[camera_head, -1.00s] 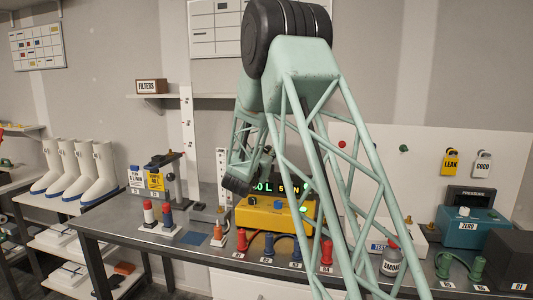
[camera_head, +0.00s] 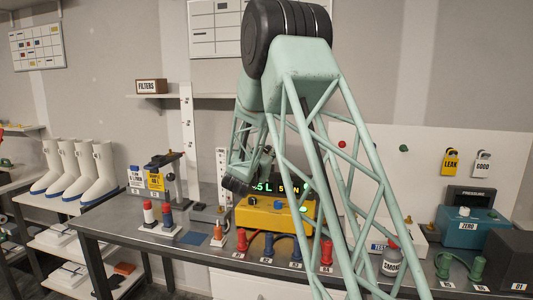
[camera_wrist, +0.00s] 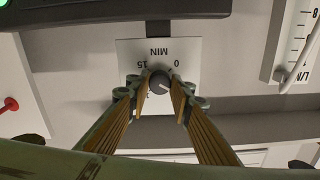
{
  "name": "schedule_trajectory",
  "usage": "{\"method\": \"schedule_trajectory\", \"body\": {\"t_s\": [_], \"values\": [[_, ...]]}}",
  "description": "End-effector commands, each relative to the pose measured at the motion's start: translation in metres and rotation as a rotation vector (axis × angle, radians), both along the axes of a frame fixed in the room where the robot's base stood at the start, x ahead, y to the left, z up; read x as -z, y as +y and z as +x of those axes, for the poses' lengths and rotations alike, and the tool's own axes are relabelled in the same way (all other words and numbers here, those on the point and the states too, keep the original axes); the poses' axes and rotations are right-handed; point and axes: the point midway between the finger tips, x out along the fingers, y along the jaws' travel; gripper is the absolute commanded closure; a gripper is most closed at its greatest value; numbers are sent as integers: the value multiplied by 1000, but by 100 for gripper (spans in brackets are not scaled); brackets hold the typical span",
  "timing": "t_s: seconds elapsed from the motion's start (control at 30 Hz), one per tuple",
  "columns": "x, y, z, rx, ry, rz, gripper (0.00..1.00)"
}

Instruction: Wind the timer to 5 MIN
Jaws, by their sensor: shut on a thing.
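The timer shows in the wrist view as a white plate (camera_wrist: 130,55) with upside-down markings "MIN", "0" and "15". A dark round knob (camera_wrist: 159,82) sits on it. My gripper (camera_wrist: 160,90) has one finger on each side of the knob and is shut on it. A pale mark shows on the knob, but I cannot read which value it points to. In the head view my wrist is beside the left end of the yellow box; the fingers and the timer knob are hidden there.
The yellow box (camera_head: 273,215) carries a lit green display (camera_head: 277,189). Several coloured fittings stand along the bench's front. In the wrist view a scaled gauge (camera_wrist: 297,45) is close at right.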

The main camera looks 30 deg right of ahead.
Motion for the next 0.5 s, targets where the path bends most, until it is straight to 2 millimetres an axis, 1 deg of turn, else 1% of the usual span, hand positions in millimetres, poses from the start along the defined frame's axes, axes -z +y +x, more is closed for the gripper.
{"method": "schedule_trajectory", "body": {"t_s": [0.27, 0.3, 0.43, 0.5], "values": [[0, 0, 0, 0, 0, 0, 90], [0, 0, 0, 0, 0, 0, 77], [0, 0, 0, 0, 0, 0, 66], [0, 0, 0, 0, 0, 0, 66]]}}
